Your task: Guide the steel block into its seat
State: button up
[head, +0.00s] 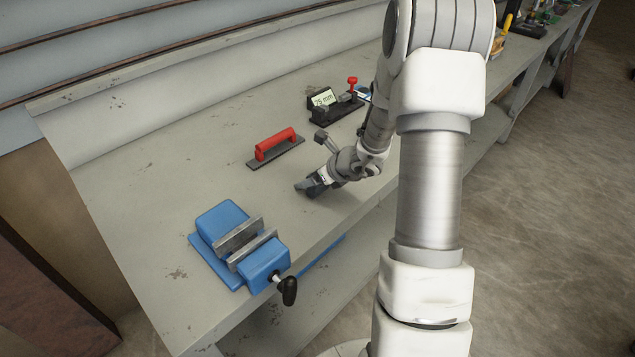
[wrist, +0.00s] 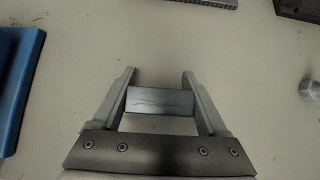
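The steel block (wrist: 160,101) is a small grey bar with a scuffed face. In the wrist view it spans the space between the two fingers of my gripper (wrist: 160,88), with its ends against them. In the head view my gripper (head: 308,187) is low over the bench, right of the blue vise (head: 222,222). There the block is hard to tell from the fingers. The vise has two grey jaws with an empty gap between them and a black handle at the front. Its blue edge also shows at the left in the wrist view (wrist: 18,90). No seat is clearly marked.
A red-handled tool (head: 276,147) lies behind my gripper on the bench (head: 140,170). A dark stand with a "75 mm" display (head: 324,98) and red knob stands further back. A grey metal piece (wrist: 309,90) shows at the wrist view's right edge. Bench between gripper and vise is clear.

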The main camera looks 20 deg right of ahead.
jog(key=c, duration=1)
jog(key=shift+r, duration=0.1)
jog(key=shift+r+p, duration=0.45)
jog(key=shift+r, duration=0.2)
jog(key=shift+r+p, duration=3.6)
jog(key=shift+r, duration=0.85)
